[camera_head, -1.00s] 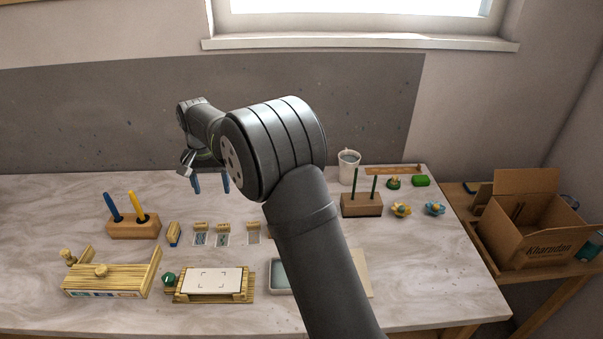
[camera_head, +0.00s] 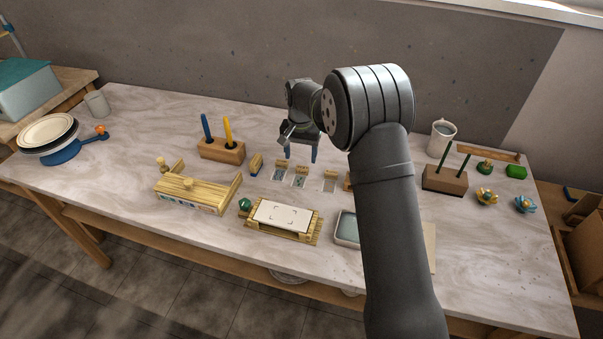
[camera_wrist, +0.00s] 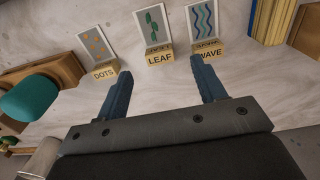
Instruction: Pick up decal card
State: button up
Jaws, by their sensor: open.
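Three decal cards stand out in the wrist view: the dots card (camera_wrist: 96,43), the leaf card (camera_wrist: 152,24) and the wave card (camera_wrist: 203,17). Each lies flat behind a wooden block labelled DOTS (camera_wrist: 105,73), LEAF (camera_wrist: 160,58) or WAVE (camera_wrist: 210,52). In the head view the wave card (camera_head: 279,176), leaf card (camera_head: 299,182) and dots card (camera_head: 329,186) lie in a row. My gripper (camera_wrist: 161,68) is open and empty, its blue fingers apart, with the LEAF block seen between them. In the head view my gripper (camera_head: 301,154) is above the table, behind the cards.
A wooden stand (camera_head: 220,149) with blue and yellow tools is left of the cards. A wooden press-like frame (camera_head: 198,190) and a white tile on a slatted rack (camera_head: 285,231) lie in front. A tray (camera_head: 347,228) and a dark-pegged block (camera_head: 444,181) are further right. My arm hides some table.

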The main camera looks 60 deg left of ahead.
aim_at(301, 169)
notch_tip(301, 169, down, 6)
jog(key=shift+w+r, duration=0.1)
jog(key=c, duration=1)
